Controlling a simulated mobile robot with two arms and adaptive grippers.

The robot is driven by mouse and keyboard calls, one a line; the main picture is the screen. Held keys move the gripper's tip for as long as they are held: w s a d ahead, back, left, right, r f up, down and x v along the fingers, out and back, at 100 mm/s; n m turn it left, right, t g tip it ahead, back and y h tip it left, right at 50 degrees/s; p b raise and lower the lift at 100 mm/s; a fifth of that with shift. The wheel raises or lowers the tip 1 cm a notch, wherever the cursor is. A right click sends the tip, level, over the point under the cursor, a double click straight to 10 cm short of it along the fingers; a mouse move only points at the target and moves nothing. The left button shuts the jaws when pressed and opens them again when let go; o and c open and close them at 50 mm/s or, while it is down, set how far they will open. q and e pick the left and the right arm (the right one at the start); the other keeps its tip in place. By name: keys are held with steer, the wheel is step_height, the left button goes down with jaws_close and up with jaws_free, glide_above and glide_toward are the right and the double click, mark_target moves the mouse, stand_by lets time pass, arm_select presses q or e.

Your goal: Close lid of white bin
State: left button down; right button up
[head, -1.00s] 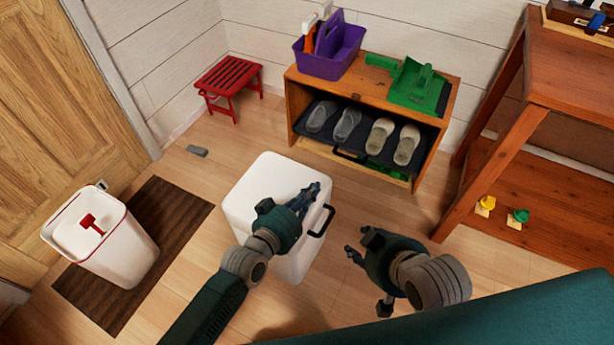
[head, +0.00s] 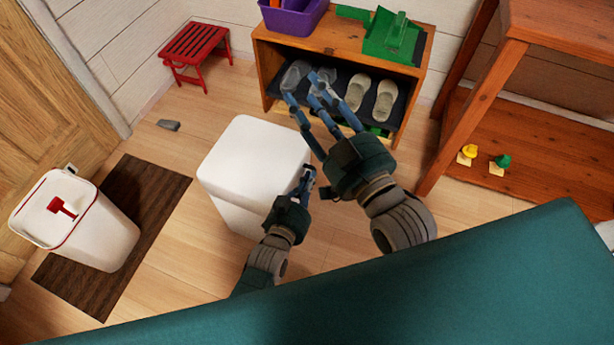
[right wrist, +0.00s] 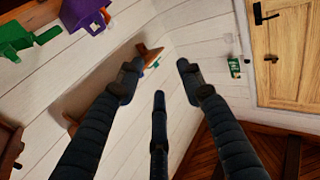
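The white bin (head: 249,160) stands on the floor at the centre of the head view. Its white top looks flat and level; I see no gap under the lid. My left gripper (head: 307,178) is low at the bin's right side, close to where the black handle was visible. It hides the handle, and I cannot tell whether it touches it or how far its fingers are closed. My right gripper (head: 312,95) is raised to the right of the bin, with fingers spread and empty. The right wrist view also shows its open fingers (right wrist: 158,85).
A white container with red trim (head: 92,235) stands on a brown mat (head: 155,190) at left. A wooden shoe shelf (head: 340,40) is behind the bin, a red stool (head: 196,45) at back left, a wooden shelf unit (head: 545,130) at right. A teal surface (head: 400,290) fills the front.

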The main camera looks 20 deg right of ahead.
arm_select(q)
steer(key=shift+f, duration=0.15)
arm_select(e)
steer(key=shift+r, duration=0.3)
